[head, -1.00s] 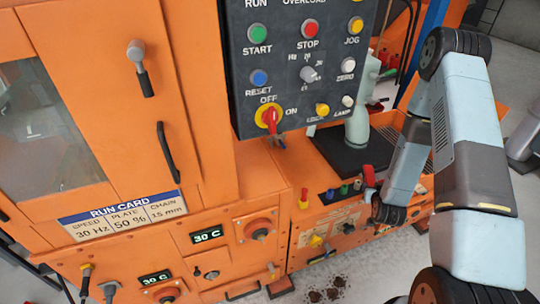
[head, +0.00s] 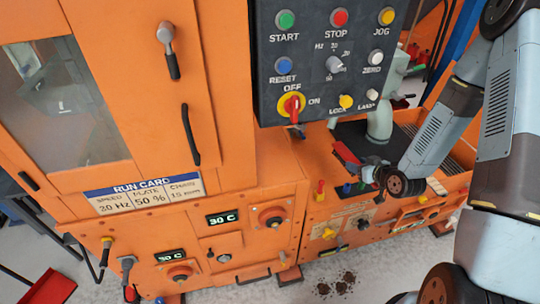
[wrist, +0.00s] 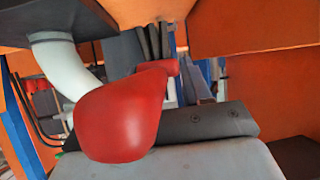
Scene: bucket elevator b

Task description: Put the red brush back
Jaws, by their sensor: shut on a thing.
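The red brush (head: 345,153) is in my gripper (head: 366,172), above the front ledge of the orange machine in the head view. Its red part points up and left, tilted. In the wrist view the large smooth red body (wrist: 118,115) fills the middle, with a narrower red part reaching right and back. My gripper is shut on it. The fingertips are mostly hidden behind the brush and my wrist. I cannot make out the bristles.
A control panel (head: 327,60) hangs above left of my gripper. A pale curved pipe (head: 380,118) stands on a dark plate close behind. Dark dirt (head: 337,284) lies on the floor. A red dustpan-like object (head: 48,288) is at lower left.

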